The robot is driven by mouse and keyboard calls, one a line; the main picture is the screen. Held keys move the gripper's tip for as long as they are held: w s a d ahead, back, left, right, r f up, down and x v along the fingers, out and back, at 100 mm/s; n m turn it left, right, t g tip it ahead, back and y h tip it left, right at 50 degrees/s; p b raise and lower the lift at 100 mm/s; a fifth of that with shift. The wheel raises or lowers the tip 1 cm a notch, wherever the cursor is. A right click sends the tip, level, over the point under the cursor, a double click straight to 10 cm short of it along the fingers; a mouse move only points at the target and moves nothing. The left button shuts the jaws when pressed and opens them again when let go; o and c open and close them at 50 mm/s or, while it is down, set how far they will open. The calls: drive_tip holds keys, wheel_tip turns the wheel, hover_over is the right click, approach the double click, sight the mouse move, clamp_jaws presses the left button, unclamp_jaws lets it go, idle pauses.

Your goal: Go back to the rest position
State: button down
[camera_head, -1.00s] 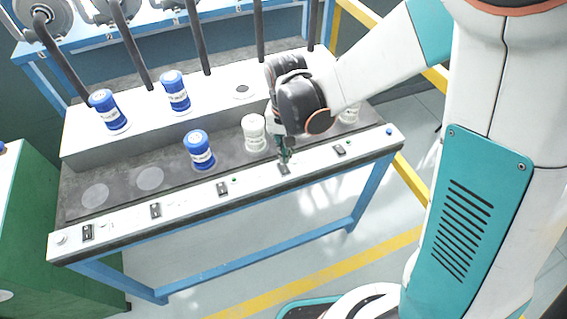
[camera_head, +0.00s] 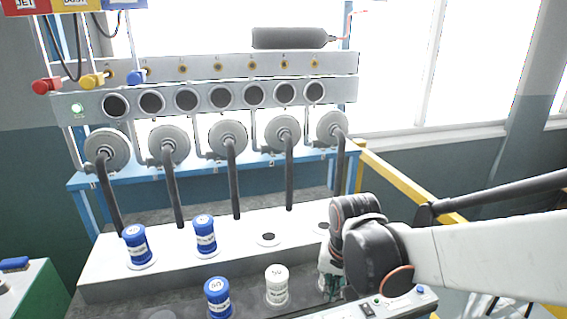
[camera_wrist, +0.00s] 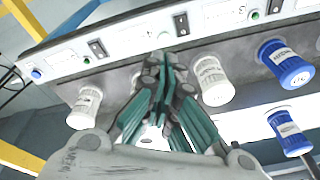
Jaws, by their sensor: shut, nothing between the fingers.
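My gripper (camera_head: 331,287) is at the right part of the bench, low over its front area, partly hidden by my dark wrist. In the wrist view my gripper (camera_wrist: 166,62) shows teal fingers closed together and empty, pointing at the front control strip (camera_wrist: 130,45) with its switches. A white canister (camera_head: 277,284) stands just left of my gripper and also shows in the wrist view (camera_wrist: 213,80). Another white canister (camera_wrist: 86,107) stands on the gripper's other side.
Blue canisters stand on the bench: one in front (camera_head: 217,297), two on the raised step (camera_head: 136,246), (camera_head: 205,235). Blowers with dark hoses (camera_head: 228,138) line the back. A yellow rail (camera_head: 400,185) runs at right. A green cabinet (camera_head: 45,290) stands at left.

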drive_tip(key=s+d+r+n+t, duration=0.2)
drive_tip(key=s+d+r+t, duration=0.2)
drive_tip(key=s+d+r, duration=0.5)
drive_tip(key=s, duration=0.3)
drive_tip(key=shift+s+d+n+t, duration=0.2)
drive_tip(key=shift+s+n+t, duration=0.1)
drive_tip(key=shift+t, duration=0.1)
